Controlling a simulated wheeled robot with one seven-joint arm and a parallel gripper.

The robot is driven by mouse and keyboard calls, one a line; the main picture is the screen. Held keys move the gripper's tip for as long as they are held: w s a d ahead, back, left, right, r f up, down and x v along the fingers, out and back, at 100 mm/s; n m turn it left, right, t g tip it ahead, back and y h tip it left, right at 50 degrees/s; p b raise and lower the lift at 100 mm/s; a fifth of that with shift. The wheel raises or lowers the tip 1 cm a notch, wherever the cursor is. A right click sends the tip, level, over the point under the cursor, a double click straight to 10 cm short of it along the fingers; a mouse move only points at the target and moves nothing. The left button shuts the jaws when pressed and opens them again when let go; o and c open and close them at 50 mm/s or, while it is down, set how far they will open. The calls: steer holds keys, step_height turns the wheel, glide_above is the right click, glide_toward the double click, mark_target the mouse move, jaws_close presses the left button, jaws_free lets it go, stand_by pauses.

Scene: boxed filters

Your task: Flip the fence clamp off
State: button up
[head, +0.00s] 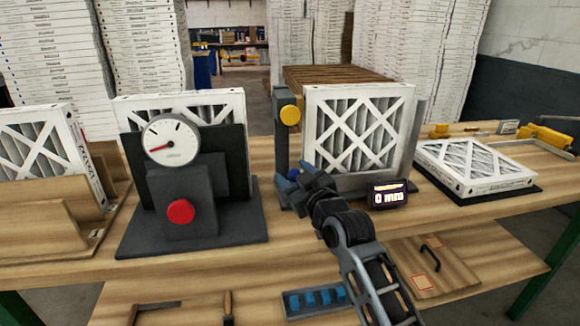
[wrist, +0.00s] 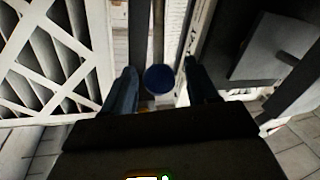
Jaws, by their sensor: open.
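A white-framed pleated filter (head: 360,130) stands upright in a dark grey fence fixture (head: 418,120) at the middle of the bench. The fixture's left post (head: 281,150) carries a round yellow knob (head: 290,115) near its top. My gripper (head: 296,182) is low beside that post, left of the filter's lower corner. In the wrist view my gripper (wrist: 162,85) is open, with a round blue knob (wrist: 160,79) between its fingertips. Neither finger visibly touches the knob. I cannot tell for certain that this knob is the clamp's handle. The filter (wrist: 55,60) also shows left in the wrist view.
A black display (head: 388,195) reading 0 mm is right of my arm. A gauge stand (head: 180,195) with a red button stands left. A filter (head: 475,165) lies flat at right. Wooden holders (head: 40,225) are far left. A lower shelf (head: 430,270) lies in front.

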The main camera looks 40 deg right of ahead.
steer(key=shift+x, duration=1.25)
jaws_close()
